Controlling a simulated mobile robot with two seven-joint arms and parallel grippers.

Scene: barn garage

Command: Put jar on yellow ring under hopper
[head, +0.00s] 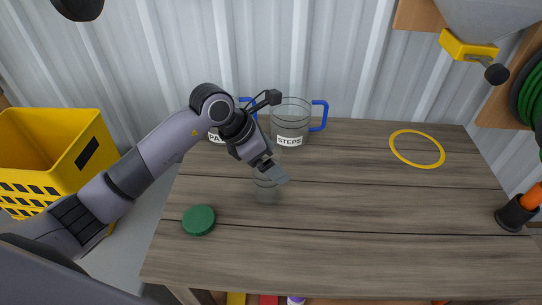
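A clear glass jar (266,193) stands on the wooden table left of centre. My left gripper (271,174) is right at the jar's top, pointing down, and covers part of its rim. I cannot tell whether its fingers are closed on the jar. A flat yellow ring (417,148) lies on the table at the back right. The hopper (487,18), grey with a yellow outlet (468,47) and a black knob, hangs above and behind the ring. My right gripper is not in view.
A green lid (198,220) lies at the table's left front. Two clear pitchers with blue handles stand at the back, one labelled STEPS (290,124). A black holder (516,213) is at the right edge. A yellow crate (60,150) stands left. The table's right middle is clear.

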